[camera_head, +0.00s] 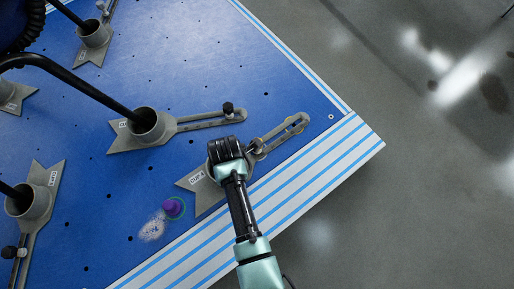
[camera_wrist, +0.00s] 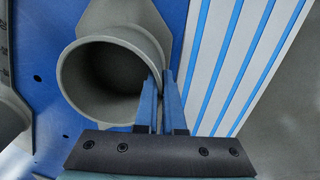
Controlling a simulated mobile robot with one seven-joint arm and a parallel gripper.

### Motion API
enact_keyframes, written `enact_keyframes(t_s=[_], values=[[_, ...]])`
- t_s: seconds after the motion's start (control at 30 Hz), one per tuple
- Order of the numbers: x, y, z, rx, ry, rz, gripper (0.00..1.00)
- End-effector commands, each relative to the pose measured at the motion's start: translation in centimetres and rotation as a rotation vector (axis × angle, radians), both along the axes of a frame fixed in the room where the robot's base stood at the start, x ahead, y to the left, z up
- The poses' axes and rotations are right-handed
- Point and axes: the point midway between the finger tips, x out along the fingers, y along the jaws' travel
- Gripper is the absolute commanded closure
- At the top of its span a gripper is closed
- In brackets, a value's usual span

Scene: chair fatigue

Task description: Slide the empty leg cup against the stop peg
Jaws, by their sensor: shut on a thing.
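The empty leg cup is a grey ring on a flat base (camera_head: 192,181) with a V-notched end and a slotted arm. In the wrist view the cup (camera_wrist: 70,80) is open-topped and empty. My gripper (camera_head: 226,150) is over the cup and hides most of its ring in the head view. In the wrist view its blue fingers (camera_wrist: 161,85) are shut on the cup's right wall. A purple peg (camera_head: 171,207), apparently the stop peg, stands in a teal ring on the blue plate, below and left of the notched end, with a visible gap.
Other grey cups hold black chair legs, the nearest cup (camera_head: 148,126) just up and left. A black knob (camera_head: 228,107) stands on its slotted arm. A pale speckled patch (camera_head: 152,227) lies beside the peg. The striped plate edge (camera_head: 290,190) runs close on the right.

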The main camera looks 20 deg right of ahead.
Motion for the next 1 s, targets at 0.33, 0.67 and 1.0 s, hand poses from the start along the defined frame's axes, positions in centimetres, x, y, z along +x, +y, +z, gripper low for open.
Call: enact_keyframes(t_s=[0.33, 0.67, 1.0], values=[[0.0, 0.0, 0.0, 0.000, 0.000, 0.000, 1.00], [-0.1, 0.4, 0.1, 0.000, 0.001, 0.001, 1.00], [-0.7, 2.1, 0.1, 0.000, 0.002, 0.004, 1.00]])
